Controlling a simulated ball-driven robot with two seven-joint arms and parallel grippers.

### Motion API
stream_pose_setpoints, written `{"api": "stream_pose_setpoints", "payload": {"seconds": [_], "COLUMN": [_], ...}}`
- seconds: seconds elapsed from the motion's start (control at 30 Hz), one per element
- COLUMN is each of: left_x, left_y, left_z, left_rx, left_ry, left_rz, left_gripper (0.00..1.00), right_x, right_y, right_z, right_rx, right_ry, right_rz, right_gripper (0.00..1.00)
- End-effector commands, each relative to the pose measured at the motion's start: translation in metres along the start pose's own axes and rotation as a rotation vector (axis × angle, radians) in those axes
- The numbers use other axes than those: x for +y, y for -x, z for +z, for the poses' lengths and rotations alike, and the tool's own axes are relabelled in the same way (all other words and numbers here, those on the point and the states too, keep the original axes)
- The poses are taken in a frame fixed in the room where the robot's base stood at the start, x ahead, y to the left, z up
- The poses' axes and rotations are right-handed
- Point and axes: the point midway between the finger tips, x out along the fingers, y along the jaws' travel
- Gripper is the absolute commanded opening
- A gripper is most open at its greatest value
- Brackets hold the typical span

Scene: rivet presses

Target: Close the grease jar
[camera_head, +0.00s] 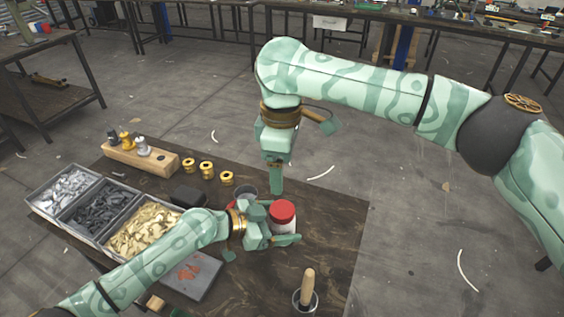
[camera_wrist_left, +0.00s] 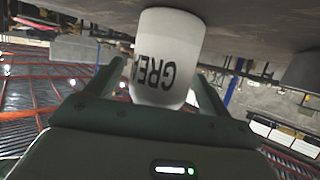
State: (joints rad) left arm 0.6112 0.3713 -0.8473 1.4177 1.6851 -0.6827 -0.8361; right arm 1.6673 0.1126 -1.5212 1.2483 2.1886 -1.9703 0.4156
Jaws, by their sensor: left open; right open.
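The white grease jar (camera_head: 283,230) stands upright on the dark table, with a red lid (camera_head: 282,211) on top. I cannot tell whether the lid is tight. In the left wrist view the jar (camera_wrist_left: 168,55) appears upside down with its lettering visible, and no lid shows there. My left gripper (camera_head: 274,226) is open, with its fingers on either side of the jar; I cannot tell if they touch it. It also shows in the left wrist view (camera_wrist_left: 152,82). My right gripper (camera_head: 277,182) is open and points down above and behind the jar, apart from it.
A grey cup (camera_head: 247,190) and a partly hidden reddish thing lie behind my left gripper. A pot with a wooden handle (camera_head: 307,290) stands in front. Parts bins (camera_head: 100,240), brass spools (camera_head: 207,168) and a wooden block (camera_head: 130,157) lie left. The table's right side is clear.

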Motion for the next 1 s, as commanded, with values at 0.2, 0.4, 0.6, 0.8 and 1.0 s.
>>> {"api": "stream_pose_setpoints", "payload": {"seconds": [0.2, 0.4, 0.6, 0.8, 1.0], "left_x": [-0.001, 0.0, 0.0, 0.0, 0.0], "left_y": [0.036, 0.085, 0.128, 0.153, 0.16], "left_z": [0.0, 0.001, 0.002, 0.002, 0.0], "left_rx": [-0.002, -0.005, -0.004, -0.002, 0.0], "left_ry": [-0.002, -0.002, 0.001, 0.001, 0.0], "left_rz": [-0.002, -0.001, 0.0, 0.0, 0.001], "left_gripper": [0.81, 0.81, 0.81, 0.81, 0.81], "right_x": [-0.001, -0.001, -0.001, -0.001, -0.001], "right_y": [0.006, 0.009, 0.008, 0.007, 0.007], "right_z": [0.0, 0.0, 0.0, 0.0, 0.0], "right_rx": [0.001, 0.001, 0.001, 0.001, 0.001], "right_ry": [0.0, 0.0, 0.0, 0.0, 0.0], "right_rz": [0.003, 0.005, 0.005, 0.004, 0.004], "right_gripper": [0.75, 0.75, 0.75, 0.75, 0.75]}}
